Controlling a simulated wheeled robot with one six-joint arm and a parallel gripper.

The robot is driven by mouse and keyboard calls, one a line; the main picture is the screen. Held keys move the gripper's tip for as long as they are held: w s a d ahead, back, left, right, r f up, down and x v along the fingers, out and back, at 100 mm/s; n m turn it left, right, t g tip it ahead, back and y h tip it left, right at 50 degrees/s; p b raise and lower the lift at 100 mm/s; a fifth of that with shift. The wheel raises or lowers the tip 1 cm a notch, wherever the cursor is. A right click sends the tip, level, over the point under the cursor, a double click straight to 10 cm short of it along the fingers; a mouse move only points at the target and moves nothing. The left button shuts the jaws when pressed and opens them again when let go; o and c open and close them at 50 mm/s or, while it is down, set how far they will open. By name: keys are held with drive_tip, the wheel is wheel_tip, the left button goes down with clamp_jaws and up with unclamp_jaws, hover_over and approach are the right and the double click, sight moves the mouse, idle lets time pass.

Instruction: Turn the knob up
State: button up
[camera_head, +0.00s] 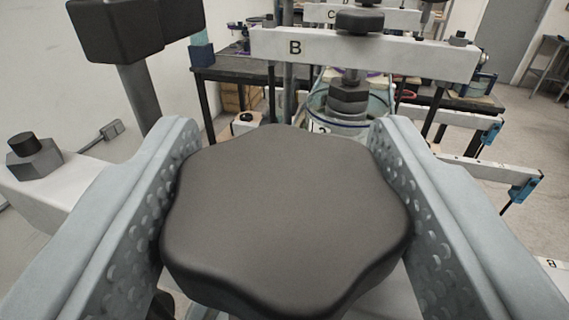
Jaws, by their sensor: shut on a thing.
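A large dark grey knob (285,215) with a wavy, lobed rim fills the lower middle of the head camera view. Its flat top faces me. My gripper (285,200) has one grey, dimpled finger on each side of the knob. Both fingers press against its rim, so the gripper is shut on it. The knob hides what lies beneath it, and its stem cannot be seen.
Behind the knob, a white beam marked B (365,54) carries a smaller dark knob (360,20). A dark block on a post (115,30) stands at upper left. A bolt (34,157) sits on a white surface at left. Open floor (530,130) shows at right.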

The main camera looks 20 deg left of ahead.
drive_tip(key=shift+n+g+y, duration=0.5)
drive_tip(key=shift+n+y, duration=0.3)
drive_tip(key=shift+y, duration=0.3)
drive_tip(key=o, duration=0.9)
drive_tip(key=shift+o, duration=0.2)
drive_tip(key=v, duration=1.7)
drive_tip(key=shift+s+d, duration=0.15)
drive_tip(key=shift+s, duration=0.05)
